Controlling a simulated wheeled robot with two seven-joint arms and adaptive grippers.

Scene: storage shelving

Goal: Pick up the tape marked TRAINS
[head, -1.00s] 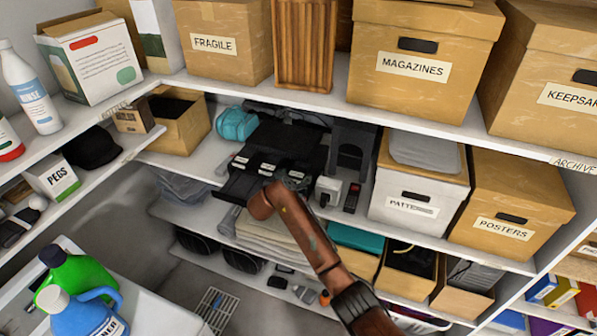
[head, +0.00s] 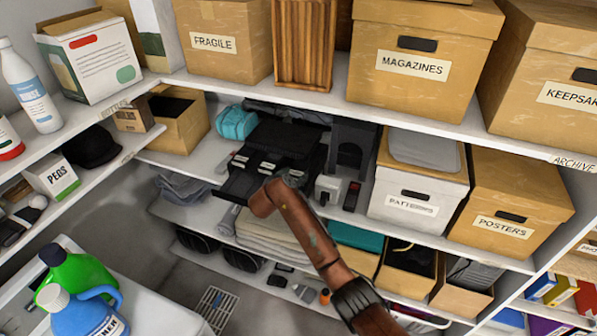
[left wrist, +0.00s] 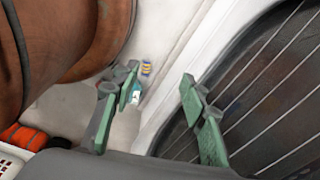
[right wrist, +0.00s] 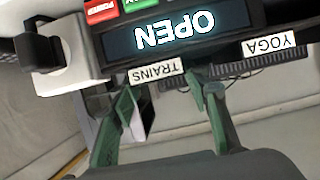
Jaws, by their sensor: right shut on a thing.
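The tape marked TRAINS (right wrist: 155,72) shows its white label upside down in the right wrist view, below a lit OPEN display. My right gripper (right wrist: 162,84) is shut on this tape, one green finger at each side of it. The tape marked YOGA (right wrist: 268,45) is to its right there. In the head view the white-labelled tapes sit in a row at the front of a black unit (head: 285,138); their print is too small to read. My brown right arm reaches up to them and hides part of the gripper. My left gripper (left wrist: 153,101) is open and empty in the left wrist view.
A white device with a black knob (right wrist: 75,58) stands close beside the TRAINS tape. A shelf with MAGAZINES (head: 413,66) and FRAGILE (head: 213,44) boxes overhangs behind. A PATTERNS box (head: 412,205) stands to the right, folded towels (head: 275,238) below.

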